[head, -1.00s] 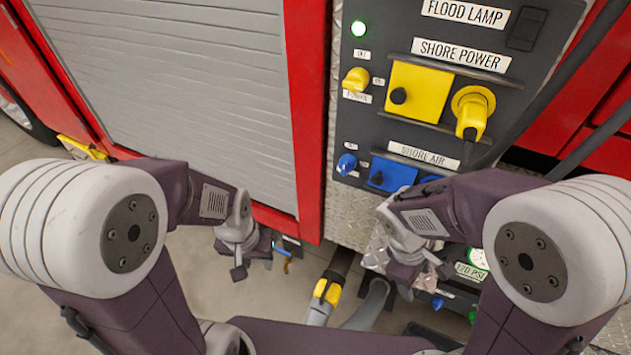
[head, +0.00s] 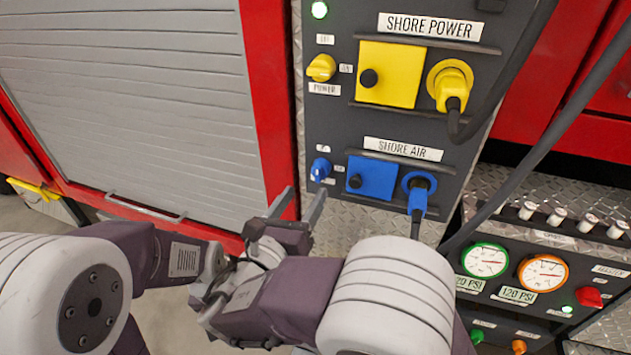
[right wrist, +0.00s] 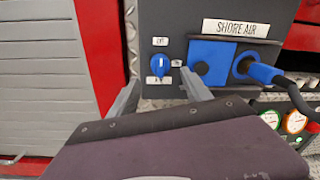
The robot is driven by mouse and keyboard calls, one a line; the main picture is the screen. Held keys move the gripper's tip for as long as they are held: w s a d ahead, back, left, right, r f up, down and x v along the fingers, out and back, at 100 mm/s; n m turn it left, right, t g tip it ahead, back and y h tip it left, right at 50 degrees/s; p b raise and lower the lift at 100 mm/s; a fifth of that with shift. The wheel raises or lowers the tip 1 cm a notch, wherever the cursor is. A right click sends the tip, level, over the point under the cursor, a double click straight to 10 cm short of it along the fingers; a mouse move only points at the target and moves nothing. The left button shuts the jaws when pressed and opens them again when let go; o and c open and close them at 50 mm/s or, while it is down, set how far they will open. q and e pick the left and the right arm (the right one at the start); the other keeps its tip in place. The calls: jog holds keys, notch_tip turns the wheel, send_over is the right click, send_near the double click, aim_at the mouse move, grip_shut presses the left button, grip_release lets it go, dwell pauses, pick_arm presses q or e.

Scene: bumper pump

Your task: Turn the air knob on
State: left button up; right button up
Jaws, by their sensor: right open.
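The blue air knob (head: 320,169) sits on the dark panel, left of the blue shore air cover. In the right wrist view the knob (right wrist: 160,65) stands with its grip about vertical, between small labels above, below and to the right. My right gripper (head: 301,200) is open and empty, just below and left of the knob in the head view. In the right wrist view its two fingers (right wrist: 160,92) lie either side of the knob's lower end, apart from it. My left gripper (head: 213,298) is partly hidden by my right arm, so its jaws are unclear.
The blue cover (head: 372,178) and plugged blue air connector (head: 418,190) are right of the knob. Above are the yellow power knob (head: 321,68), yellow cover (head: 391,73) and yellow plug (head: 450,85). A dark cable hangs at right, near gauges (head: 485,260). A grey shutter fills the left.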

aim_at(316, 177)
jog(key=x, duration=0.7)
jog(key=shift+b, duration=0.3)
grip_shut()
jog(key=shift+f, duration=0.1)
